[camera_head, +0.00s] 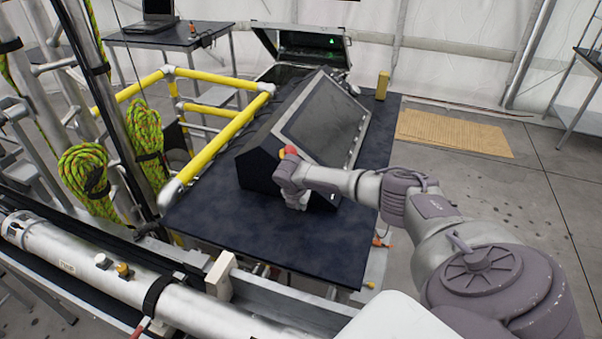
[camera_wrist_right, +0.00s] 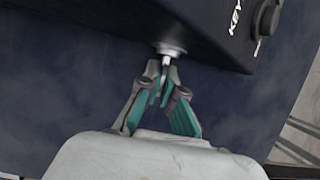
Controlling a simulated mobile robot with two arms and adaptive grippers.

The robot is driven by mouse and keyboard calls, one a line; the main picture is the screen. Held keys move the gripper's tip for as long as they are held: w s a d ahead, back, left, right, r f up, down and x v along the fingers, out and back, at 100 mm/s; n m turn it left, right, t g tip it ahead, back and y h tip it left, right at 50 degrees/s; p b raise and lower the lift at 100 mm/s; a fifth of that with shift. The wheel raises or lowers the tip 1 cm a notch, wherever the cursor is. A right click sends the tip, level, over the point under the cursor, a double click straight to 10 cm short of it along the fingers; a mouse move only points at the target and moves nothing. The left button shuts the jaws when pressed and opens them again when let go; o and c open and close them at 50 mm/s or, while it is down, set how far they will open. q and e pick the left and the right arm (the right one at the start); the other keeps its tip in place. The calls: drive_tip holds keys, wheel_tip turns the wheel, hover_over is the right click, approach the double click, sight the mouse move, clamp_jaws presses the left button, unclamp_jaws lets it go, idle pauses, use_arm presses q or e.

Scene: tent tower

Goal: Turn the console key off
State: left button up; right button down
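The dark console (camera_head: 321,117) with a large sloped screen stands on a dark table (camera_head: 230,226). In the right wrist view, a round silver lock (camera_wrist_right: 171,48) sits on the console's edge, with the pale metal console key (camera_wrist_right: 166,61) sticking out of it. My right gripper (camera_wrist_right: 163,76) has its teal-padded fingers closed around the key. In the head view, my right arm reaches in from the lower right to the console's front; its wrist hides the key and the fingertips. My left gripper is out of view.
A red knob (camera_head: 288,151) shows just behind my wrist. A black knob (camera_wrist_right: 267,17) sits beside the "KEY" lettering. Yellow railing (camera_head: 215,132) runs left of the console. An open case (camera_head: 302,52) stands behind. The front of the tabletop is clear.

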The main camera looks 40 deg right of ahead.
idle(0.5)
drive_tip(key=c, duration=1.3)
unclamp_jaws()
drive_tip(key=shift+c, duration=0.2)
drive_tip(key=shift+r, duration=0.1)
drive_tip(key=v, duration=1.1)
drive_tip(key=shift+a+r, duration=0.2)
drive_tip(key=shift+r, duration=0.15)
drive_tip(key=shift+w, duration=0.1)
